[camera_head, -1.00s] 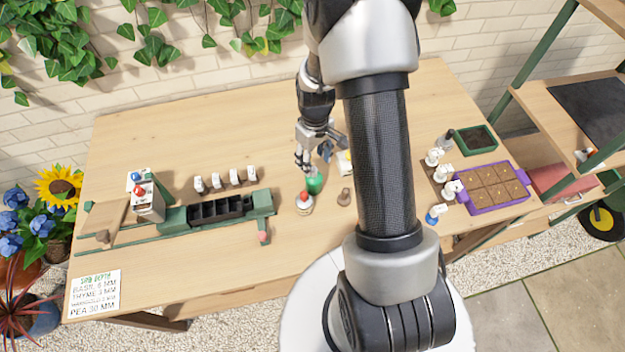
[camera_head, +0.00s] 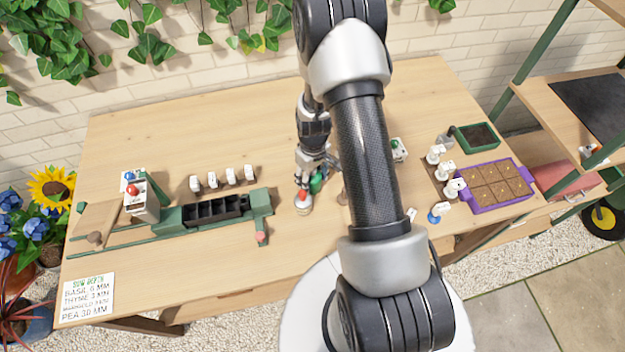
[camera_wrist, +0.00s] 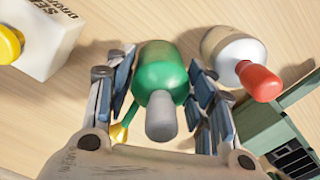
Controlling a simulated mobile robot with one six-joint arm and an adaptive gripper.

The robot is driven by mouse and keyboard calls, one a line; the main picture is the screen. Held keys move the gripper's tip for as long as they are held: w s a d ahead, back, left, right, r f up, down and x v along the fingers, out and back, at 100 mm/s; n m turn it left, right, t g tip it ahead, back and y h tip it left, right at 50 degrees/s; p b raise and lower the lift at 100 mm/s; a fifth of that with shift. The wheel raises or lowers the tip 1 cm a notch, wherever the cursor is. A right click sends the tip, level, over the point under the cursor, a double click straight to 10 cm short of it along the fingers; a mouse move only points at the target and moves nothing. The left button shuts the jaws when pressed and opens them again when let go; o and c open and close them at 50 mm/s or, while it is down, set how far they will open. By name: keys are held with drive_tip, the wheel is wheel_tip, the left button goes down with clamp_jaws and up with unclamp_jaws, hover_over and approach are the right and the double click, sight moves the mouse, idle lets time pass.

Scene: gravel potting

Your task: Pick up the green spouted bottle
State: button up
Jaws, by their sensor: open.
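In the head view the green bottle (camera_head: 317,184) shows only in part beside the fingers. My gripper (camera_head: 309,178) is low over the table; it also shows in the wrist view (camera_wrist: 158,95). Its fingers lie on either side of the bottle, and I cannot tell whether they touch it.
A white bottle with a red tip (camera_wrist: 237,62) stands close beside the right finger. A white box with a yellow part (camera_wrist: 40,38) lies at upper left. A green rack with black compartments (camera_head: 217,209) stands left. A purple seed tray (camera_head: 492,184) sits at right.

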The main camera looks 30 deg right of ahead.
drive_tip(key=c, duration=0.9)
drive_tip(key=shift+r, duration=0.15)
wheel_tip(320, 180, up, 20)
drive_tip(key=p, duration=0.4)
